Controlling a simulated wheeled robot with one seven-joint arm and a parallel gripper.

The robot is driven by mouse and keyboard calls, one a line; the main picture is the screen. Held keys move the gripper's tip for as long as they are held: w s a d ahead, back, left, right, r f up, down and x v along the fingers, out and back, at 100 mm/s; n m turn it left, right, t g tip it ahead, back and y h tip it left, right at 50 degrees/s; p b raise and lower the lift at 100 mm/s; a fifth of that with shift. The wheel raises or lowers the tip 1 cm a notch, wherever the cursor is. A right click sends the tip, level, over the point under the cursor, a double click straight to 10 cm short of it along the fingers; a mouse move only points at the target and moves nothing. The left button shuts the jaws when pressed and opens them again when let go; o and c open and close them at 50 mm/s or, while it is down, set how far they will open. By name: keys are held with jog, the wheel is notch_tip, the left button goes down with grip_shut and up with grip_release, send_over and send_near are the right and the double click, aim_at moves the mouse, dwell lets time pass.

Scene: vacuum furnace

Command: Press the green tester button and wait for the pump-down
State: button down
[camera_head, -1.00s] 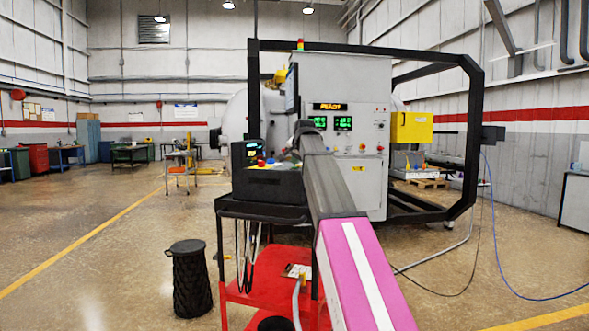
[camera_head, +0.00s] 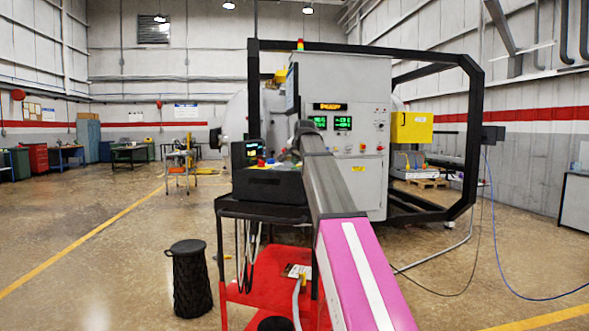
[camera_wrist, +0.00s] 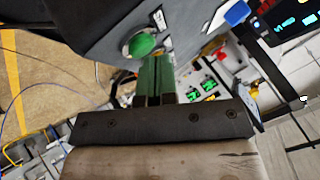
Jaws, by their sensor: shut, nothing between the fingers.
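The green button (camera_wrist: 142,44) is a round cap on the dark grey tester box in the wrist view. The shut, empty fingers of my gripper (camera_wrist: 154,62) reach up to the button's lower edge. I cannot tell whether they touch it. In the head view the tester (camera_head: 275,186) is a dark box on a black and red cart, with a small lit screen (camera_head: 252,149). My arm passes in front of it and hides the green button and my fingertips there. The furnace cabinet (camera_head: 366,85) behind has an amber text display (camera_head: 327,106) and two green number displays.
The cart (camera_head: 262,212) stands in front of the furnace's black frame (camera_head: 474,120). A black ribbed stool (camera_head: 190,278) stands left of the cart. Cables and a hose lie on the floor at right.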

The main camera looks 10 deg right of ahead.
jog(key=shift+r, duration=0.6)
jog(key=shift+r, duration=0.15)
jog(key=shift+r, duration=2.4)
